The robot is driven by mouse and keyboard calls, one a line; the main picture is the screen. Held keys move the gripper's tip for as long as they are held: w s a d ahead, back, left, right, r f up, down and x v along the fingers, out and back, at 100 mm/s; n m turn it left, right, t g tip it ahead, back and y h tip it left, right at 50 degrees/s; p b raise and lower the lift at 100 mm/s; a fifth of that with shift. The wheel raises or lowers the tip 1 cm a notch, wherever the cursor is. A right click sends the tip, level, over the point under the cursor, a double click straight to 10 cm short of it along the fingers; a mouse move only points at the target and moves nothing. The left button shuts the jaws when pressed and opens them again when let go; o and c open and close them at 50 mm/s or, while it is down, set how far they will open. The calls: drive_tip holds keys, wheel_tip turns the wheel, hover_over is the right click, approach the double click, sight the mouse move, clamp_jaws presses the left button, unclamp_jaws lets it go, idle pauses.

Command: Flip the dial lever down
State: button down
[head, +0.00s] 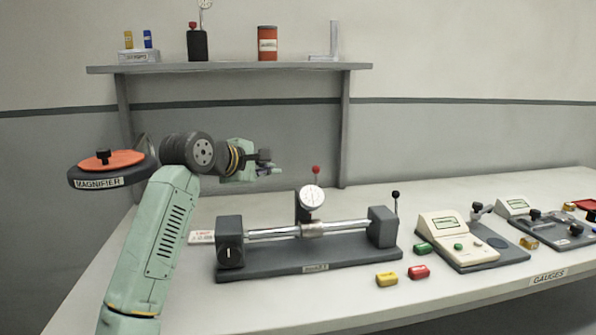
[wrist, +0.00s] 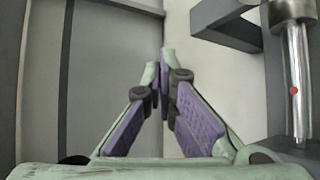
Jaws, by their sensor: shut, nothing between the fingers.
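The dial gauge (head: 312,198) has a round white face and stands on a dark holder behind a horizontal metal shaft (head: 275,232). A thin lever with a red ball (head: 316,170) stands upright behind the dial. My gripper (head: 272,168) is shut and empty, raised behind and to the left of the dial, apart from it. In the wrist view my gripper's purple-padded fingers (wrist: 165,60) meet at their tips. A metal shaft (wrist: 298,60) shows at that view's right edge, with a small red round spot before it. The dial face is not visible there.
A second lever with a black ball (head: 396,194) stands at the fixture's right end. Yellow (head: 387,279) and red (head: 419,271) blocks lie in front. Gauges (head: 460,240) stand to the right. A wall shelf (head: 230,68) hangs above my gripper; a magnifier (head: 105,170) is at left.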

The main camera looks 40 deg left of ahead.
drive_tip(key=w+p, duration=0.1)
drive_tip(key=w, duration=0.2)
drive_tip(key=w+d+f+p, duration=0.1)
drive_tip(key=w, duration=0.2)
drive_tip(key=w+d+f+p, duration=0.1)
drive_tip(key=w, duration=0.2)
drive_tip(key=shift+f, duration=0.1)
drive_tip(key=shift+s+d+f+b, duration=0.1)
drive_tip(key=shift+f+b, duration=0.05)
drive_tip(key=shift+b, duration=0.4)
drive_tip(key=shift+d+b, duration=0.1)
drive_tip(key=shift+b, duration=0.3)
